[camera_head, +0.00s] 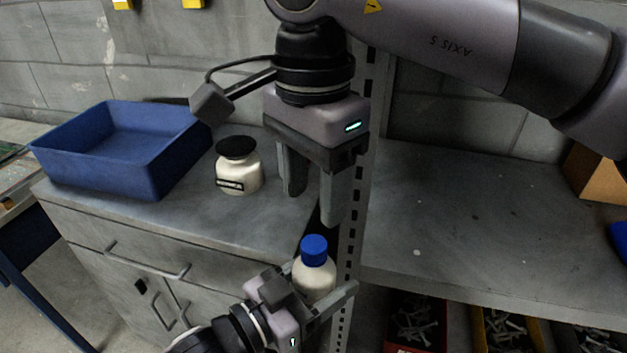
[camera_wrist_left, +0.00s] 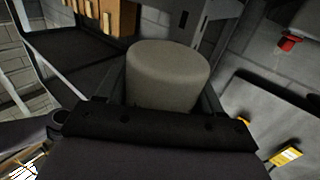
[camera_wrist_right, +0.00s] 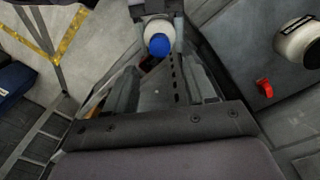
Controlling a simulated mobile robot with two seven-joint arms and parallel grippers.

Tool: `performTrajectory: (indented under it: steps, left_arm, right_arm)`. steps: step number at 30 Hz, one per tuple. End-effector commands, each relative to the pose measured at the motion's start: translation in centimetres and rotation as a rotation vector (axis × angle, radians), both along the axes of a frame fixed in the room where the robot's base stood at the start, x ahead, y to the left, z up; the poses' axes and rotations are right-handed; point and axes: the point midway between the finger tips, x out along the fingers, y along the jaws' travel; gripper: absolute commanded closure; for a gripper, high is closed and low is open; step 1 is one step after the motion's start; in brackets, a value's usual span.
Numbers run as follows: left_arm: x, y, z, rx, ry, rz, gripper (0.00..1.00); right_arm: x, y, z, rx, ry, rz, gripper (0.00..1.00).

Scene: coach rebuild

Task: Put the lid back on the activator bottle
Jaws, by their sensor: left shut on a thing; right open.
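A white bottle (camera_head: 314,277) stands roughly upright in my left gripper (camera_head: 318,284), which is shut around its body in front of the bench. A blue lid (camera_head: 314,249) sits on the bottle's top; I cannot tell whether it is tightened. The bottle's pale body fills the middle of the left wrist view (camera_wrist_left: 167,75). My right gripper (camera_head: 313,205) is open and empty, pointing down above the blue lid and apart from it. In the right wrist view the blue lid (camera_wrist_right: 160,44) shows beyond the open fingers.
A cream jar (camera_head: 240,174) with a black lid stands on the grey cabinet top, left of my right gripper. A blue bin (camera_head: 154,183) is farther left. A perforated metal post (camera_head: 352,215) rises close behind the bottle. The bench (camera_head: 470,220) on the right is mostly clear.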

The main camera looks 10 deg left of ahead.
Motion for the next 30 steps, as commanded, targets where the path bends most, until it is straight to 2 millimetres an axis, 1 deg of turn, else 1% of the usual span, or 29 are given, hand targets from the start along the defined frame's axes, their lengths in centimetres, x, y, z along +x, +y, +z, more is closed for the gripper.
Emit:
performTrajectory:
  steps: [3, 7, 20, 23, 30]
  left_arm:
    - [0.0, 0.0, 0.1, -0.002, -0.002, 0.000, 1.00]
    - [0.0, 0.0, 0.1, -0.002, -0.002, 0.000, 1.00]
    - [0.0, 0.0, 0.1, -0.002, -0.002, 0.000, 1.00]
    - [0.0, 0.0, 0.1, -0.002, -0.002, 0.000, 1.00]
    - [0.0, 0.0, 0.1, -0.002, -0.002, 0.000, 1.00]
  right_arm:
    - [0.0, 0.0, 0.1, 0.001, 0.001, 0.102, 0.45]
    - [0.0, 0.0, 0.2, 0.001, 0.002, 0.163, 0.45]
    - [0.0, 0.0, 0.1, 0.000, 0.003, 0.178, 0.45]
    - [0.0, 0.0, -0.7, -0.001, 0.003, 0.178, 0.45]
    - [-0.1, -0.1, -4.3, 0.000, 0.005, 0.177, 0.45]
